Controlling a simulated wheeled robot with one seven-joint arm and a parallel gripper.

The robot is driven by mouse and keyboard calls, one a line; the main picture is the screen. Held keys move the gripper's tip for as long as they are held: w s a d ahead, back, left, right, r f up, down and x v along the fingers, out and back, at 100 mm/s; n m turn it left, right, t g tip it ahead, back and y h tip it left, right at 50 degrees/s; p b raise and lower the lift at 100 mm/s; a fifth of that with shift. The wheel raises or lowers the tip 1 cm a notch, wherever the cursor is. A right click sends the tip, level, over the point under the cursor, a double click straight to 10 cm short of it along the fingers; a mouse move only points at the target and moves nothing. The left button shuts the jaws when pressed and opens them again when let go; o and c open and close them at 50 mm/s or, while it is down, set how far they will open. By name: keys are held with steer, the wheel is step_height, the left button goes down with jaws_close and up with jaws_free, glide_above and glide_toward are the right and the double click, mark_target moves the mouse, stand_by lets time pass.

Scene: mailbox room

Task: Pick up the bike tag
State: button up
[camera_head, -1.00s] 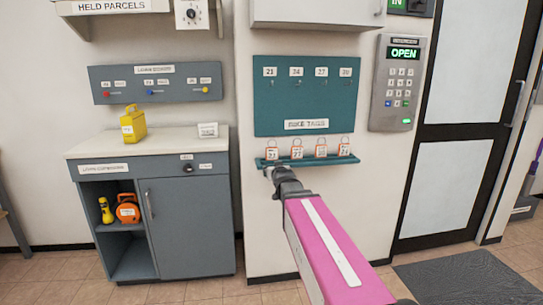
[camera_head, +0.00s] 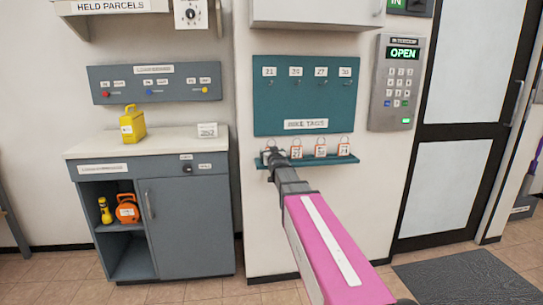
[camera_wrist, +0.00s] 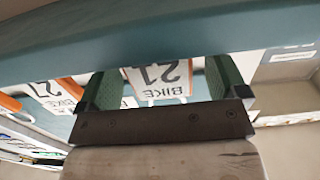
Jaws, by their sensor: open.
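Several white bike tags with orange edges and wire loops stand in a row on a teal ledge (camera_head: 310,161) under the teal BIKE TAGS board (camera_head: 300,105). My gripper (camera_head: 273,155) is at the left end of the ledge and largely hides the leftmost tag in the head view. In the wrist view, the tag marked BIKE 21 (camera_wrist: 158,76) appears upside down between the two green-lined fingers of my gripper, which are apart. I cannot tell whether a finger touches it. Tag 27 (camera_wrist: 48,92) is just left of the fingers there.
The ledge edge (camera_wrist: 150,42) crosses the wrist view close to the fingers. A keypad reading OPEN (camera_head: 397,85) is on the wall to the right. A grey cabinet (camera_head: 190,230) with a yellow case (camera_head: 132,127) stands to the left.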

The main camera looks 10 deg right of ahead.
steer(key=w, duration=0.2)
steer(key=shift+w, duration=0.3)
steer(key=shift+c, duration=0.3)
steer(key=c, duration=0.9)
steer(key=shift+c, duration=0.2)
steer(key=shift+r, duration=1.5)
steer(key=s+a+r, duration=0.7)
steer(key=s+r, duration=0.1)
steer(key=s, duration=0.1)
steer(key=shift+a, duration=0.15)
